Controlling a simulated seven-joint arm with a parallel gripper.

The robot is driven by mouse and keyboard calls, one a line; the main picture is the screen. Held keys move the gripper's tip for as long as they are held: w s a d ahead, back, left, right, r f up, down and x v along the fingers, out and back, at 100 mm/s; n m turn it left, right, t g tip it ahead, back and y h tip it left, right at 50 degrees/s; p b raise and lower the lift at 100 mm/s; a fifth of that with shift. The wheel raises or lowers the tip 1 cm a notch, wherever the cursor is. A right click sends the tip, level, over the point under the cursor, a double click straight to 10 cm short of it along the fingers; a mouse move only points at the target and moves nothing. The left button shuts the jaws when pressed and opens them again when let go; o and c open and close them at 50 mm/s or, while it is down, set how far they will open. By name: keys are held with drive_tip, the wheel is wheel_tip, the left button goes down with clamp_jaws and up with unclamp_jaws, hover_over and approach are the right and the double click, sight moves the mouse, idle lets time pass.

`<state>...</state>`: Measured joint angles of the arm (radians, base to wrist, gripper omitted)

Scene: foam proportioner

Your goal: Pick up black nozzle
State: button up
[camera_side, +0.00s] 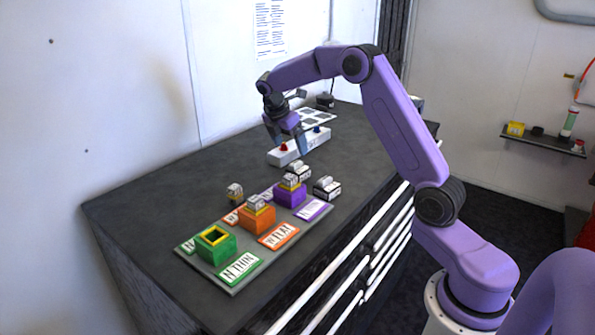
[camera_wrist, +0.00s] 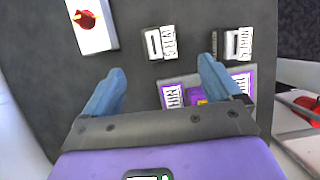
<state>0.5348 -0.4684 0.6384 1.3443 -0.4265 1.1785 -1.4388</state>
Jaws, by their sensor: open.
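Two small dark nozzles with white labelled faces lie loose on the dark bench. One nozzle (camera_side: 298,172) is behind the purple block; the other nozzle (camera_side: 327,187) is to its right. In the wrist view, one nozzle (camera_wrist: 160,43) lies ahead of the gap between my fingers, and the other (camera_wrist: 238,43) is right of it, past the right fingertip. I cannot tell which is meant by the black nozzle. My gripper (camera_side: 287,139) is open and empty above the bench, by the white box. Its blue fingers (camera_wrist: 160,72) are apart in the wrist view.
A white box (camera_side: 283,157) with a red knob stands behind the nozzles. In front, a grey tray (camera_side: 236,291) holds green (camera_side: 215,246), orange (camera_side: 257,221) and purple (camera_side: 290,195) blocks with label plates. The bench's left side is clear.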

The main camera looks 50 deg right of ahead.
sight(298, 164)
drive_tip(key=x, duration=1)
drive_tip(key=shift+d+f, duration=0.1)
drive_tip(key=shift+f, duration=0.2)
drive_tip(key=shift+c, duration=0.3)
drive_tip(key=c, duration=1.1)
drive_tip(key=shift+r, duration=0.1)
